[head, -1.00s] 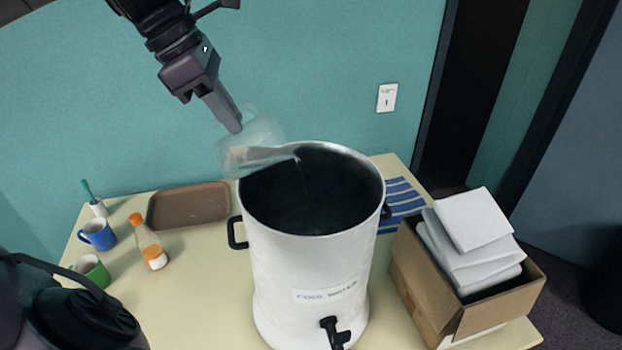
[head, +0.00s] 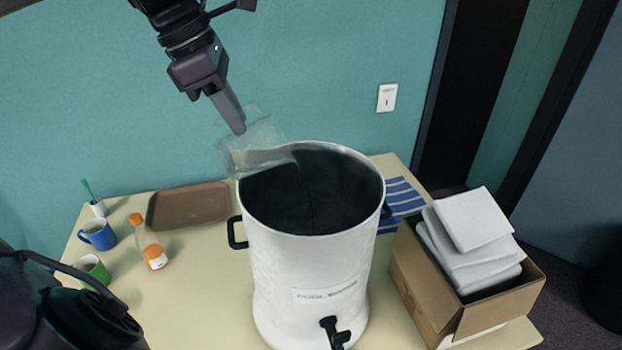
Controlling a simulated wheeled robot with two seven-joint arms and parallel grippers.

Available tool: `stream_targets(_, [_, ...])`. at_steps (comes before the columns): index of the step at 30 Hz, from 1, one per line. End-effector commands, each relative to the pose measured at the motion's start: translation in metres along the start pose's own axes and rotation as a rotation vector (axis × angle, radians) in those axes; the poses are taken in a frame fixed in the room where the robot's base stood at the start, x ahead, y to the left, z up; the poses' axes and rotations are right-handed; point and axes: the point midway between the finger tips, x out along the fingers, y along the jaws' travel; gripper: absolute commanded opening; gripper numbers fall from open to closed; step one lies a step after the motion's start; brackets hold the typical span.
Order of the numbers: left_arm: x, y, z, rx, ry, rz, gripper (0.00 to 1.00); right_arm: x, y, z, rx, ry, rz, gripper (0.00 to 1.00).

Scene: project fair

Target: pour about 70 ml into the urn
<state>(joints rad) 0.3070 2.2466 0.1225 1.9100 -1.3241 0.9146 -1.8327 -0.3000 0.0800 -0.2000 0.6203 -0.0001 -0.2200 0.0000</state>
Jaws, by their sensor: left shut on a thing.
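The urn (head: 305,262) is a tall white drum with an open dark mouth, a side handle, a label and a black tap low at the front. It stands upright on the table. My left gripper (head: 238,128) is shut on a clear see-through jug (head: 250,150) just above the urn's left back rim. The jug is tilted with its lip toward the urn's mouth. A thin stream seems to fall from the lip into the urn. The liquid level inside the urn cannot be made out. My right gripper is not in view.
On the cream table (head: 195,300) are a brown tray (head: 190,206), a blue mug (head: 98,235), a green mug (head: 93,270), an orange-capped bottle (head: 147,243) and a blue striped cloth (head: 400,200). A cardboard box (head: 430,298) with white packets stands close right of the urn.

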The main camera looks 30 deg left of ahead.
Motion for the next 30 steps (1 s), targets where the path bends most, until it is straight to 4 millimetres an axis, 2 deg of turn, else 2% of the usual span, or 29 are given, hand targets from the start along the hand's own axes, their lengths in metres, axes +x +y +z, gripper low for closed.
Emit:
stream_targets(6, [-0.001,0.000,0.001,0.000,0.005,0.001,0.00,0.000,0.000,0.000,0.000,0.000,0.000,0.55])
stream_targets(12, [-0.006,0.000,-0.008,0.002,-0.123,0.001,0.00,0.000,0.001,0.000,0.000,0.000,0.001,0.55])
stream_targets(14, [0.001,0.000,-0.013,0.002,-0.149,0.002,0.00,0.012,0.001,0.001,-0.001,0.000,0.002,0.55])
stream_targets(19, [0.000,0.000,-0.014,0.000,-0.164,0.001,0.00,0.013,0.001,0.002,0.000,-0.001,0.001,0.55])
stream_targets(30, [0.013,0.000,-0.028,0.001,-0.280,0.001,0.00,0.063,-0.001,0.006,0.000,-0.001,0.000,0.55])
